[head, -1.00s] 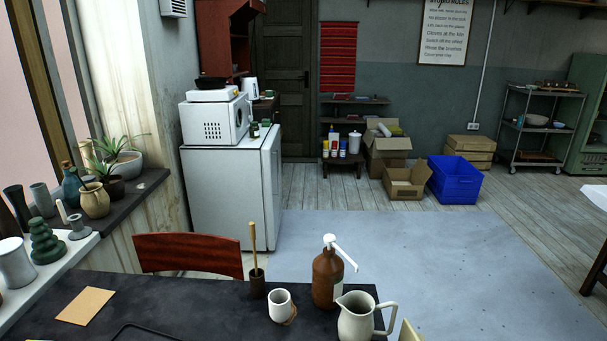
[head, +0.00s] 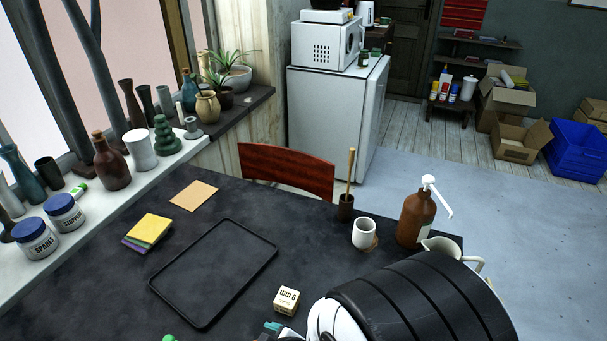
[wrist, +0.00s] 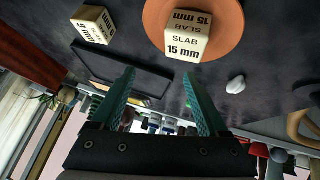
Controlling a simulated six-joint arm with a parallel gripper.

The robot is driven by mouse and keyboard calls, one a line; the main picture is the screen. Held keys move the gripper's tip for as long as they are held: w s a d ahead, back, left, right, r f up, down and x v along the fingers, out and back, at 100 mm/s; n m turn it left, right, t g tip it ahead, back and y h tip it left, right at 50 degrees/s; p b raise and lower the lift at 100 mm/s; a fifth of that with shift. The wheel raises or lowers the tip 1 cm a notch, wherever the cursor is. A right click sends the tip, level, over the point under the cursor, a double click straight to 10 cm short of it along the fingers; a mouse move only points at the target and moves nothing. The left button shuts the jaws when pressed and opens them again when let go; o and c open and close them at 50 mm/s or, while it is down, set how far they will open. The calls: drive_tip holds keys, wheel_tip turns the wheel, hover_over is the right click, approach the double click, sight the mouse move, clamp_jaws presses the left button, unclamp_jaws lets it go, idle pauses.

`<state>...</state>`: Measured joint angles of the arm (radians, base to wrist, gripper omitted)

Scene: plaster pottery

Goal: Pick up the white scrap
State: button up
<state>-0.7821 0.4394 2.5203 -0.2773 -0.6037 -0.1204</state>
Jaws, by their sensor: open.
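A small white lump, which looks like the white scrap (wrist: 236,84), lies on the dark table in the wrist view, right of my gripper's fingers. I cannot see it in the head view. My gripper (wrist: 158,76) has two teal fingers spread apart with nothing held between them. In the head view only a teal bit of it shows at the bottom edge, beside my black and white arm, which hides part of the table.
A smaller marked block (head: 287,301) is near a black tray (head: 262,240). A white cup (head: 364,233), brown pump bottle (head: 416,218) and pitcher (head: 440,246) stand at the table's far right.

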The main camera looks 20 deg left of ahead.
drive_tip(key=s+a+f, duration=0.1)
drive_tip(key=s+a+f+n+g+y, duration=0.1)
drive_tip(key=s, duration=0.1)
drive_tip(key=s+a+f+n+g+y, duration=0.1)
drive_tip(key=s, duration=0.1)
drive_tip(key=shift+f, duration=0.1)
drive_tip(key=s+g+y, duration=0.1)
drive_tip(key=s, duration=0.1)
drive_tip(key=s+f+g+y, duration=0.1)
drive_tip(key=s, duration=0.1)
drive_tip(key=s+g+y, duration=0.1)
drive_tip(key=s, duration=0.1)
drive_tip(key=shift+s+f+n+g, duration=0.2)
drive_tip(key=shift+s+n+g, duration=0.05)
drive_tip(key=shift+n+g, duration=0.15)
drive_tip(key=x, duration=0.7)
drive_tip(key=shift+s+a, duration=0.1)
drive_tip(key=shift+a, duration=0.1)
clamp_jaws()
